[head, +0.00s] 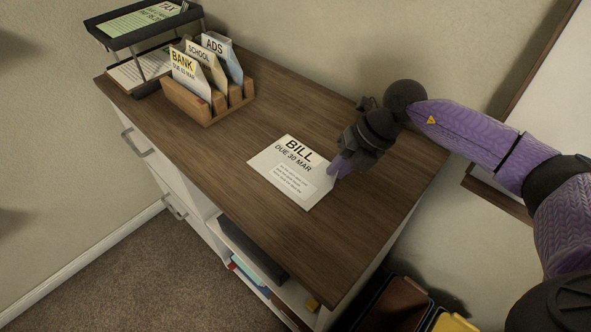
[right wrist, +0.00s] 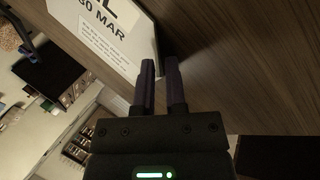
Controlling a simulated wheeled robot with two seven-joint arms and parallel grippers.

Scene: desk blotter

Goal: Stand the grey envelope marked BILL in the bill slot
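The grey envelope marked BILL (head: 272,166) is over the right half of the desk, its printed face towards the head camera. I cannot tell whether it is raised. Its lettering also shows in the right wrist view (right wrist: 106,37). My right gripper (head: 338,166) is at the envelope's right edge. Its fingers (right wrist: 160,75) are nearly together, with that edge between them. The wooden letter rack (head: 192,105) at the back left holds envelopes marked BANK (head: 184,65), SCHOOL (head: 199,51) and ADS (head: 216,46). I cannot make out which slot is for bills. My left gripper is not in view.
A black two-tier paper tray (head: 131,38) stands left of the rack. The wooden desktop (head: 222,148) is clear between rack and envelope. A framed board (head: 548,95) is on the wall at right. Open shelves (head: 285,290) are below the desk's front edge.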

